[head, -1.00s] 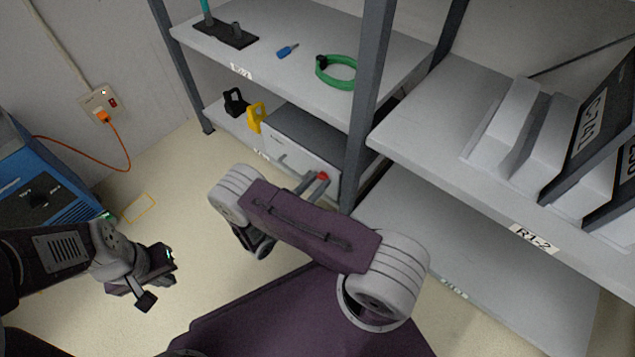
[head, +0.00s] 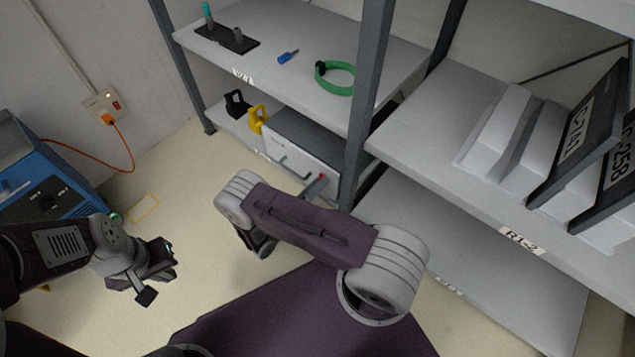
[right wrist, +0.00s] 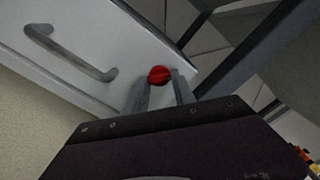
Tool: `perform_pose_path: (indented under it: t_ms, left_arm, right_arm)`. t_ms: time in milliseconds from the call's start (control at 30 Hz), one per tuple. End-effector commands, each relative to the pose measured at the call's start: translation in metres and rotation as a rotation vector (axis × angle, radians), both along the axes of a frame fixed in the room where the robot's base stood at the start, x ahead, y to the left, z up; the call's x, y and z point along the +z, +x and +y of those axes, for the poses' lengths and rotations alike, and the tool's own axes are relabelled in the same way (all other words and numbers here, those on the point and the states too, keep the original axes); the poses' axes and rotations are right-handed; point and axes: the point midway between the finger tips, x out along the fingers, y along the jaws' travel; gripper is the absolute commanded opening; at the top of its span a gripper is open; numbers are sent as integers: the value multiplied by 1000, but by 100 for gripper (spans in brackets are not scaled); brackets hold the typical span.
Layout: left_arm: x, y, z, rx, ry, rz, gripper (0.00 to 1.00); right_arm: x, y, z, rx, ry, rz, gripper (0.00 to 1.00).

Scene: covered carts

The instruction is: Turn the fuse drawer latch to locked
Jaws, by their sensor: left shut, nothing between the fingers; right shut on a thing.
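The fuse drawer (head: 308,158) is a grey box with a white front and a bar handle on the lower shelf. Its handle also shows in the right wrist view (right wrist: 70,55). The red round latch (head: 322,178) is at the right end of the front. In the right wrist view the red latch (right wrist: 159,75) sits between the fingertips of my right gripper (right wrist: 160,88), which is shut on it. My arm hides part of the front in the head view. My left gripper (head: 161,284) is shut and empty, over the floor at left.
A yellow padlock (head: 257,120) and a black one (head: 236,103) stand left of the drawer. A grey rack post (head: 362,110) rises just right of the latch. A blue machine (head: 45,180) with an orange cable stands at far left.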

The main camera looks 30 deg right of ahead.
Motion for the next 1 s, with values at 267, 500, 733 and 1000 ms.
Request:
perform_pose_path:
  t_ms: [267,500,733,1000]
  left_arm:
    - [5,0,0,0,0,0,0]
    - [7,0,0,0,0,0,0]
    - [8,0,0,0,0,0,0]
    - [8,0,0,0,0,0,0]
  right_arm:
    - [1,0,0,0,-97,238,0]
    - [1,-1,0,0,-173,422,0]
    - [1,-1,0,0,-225,548,0]
    - [1,-1,0,0,-259,629,0]
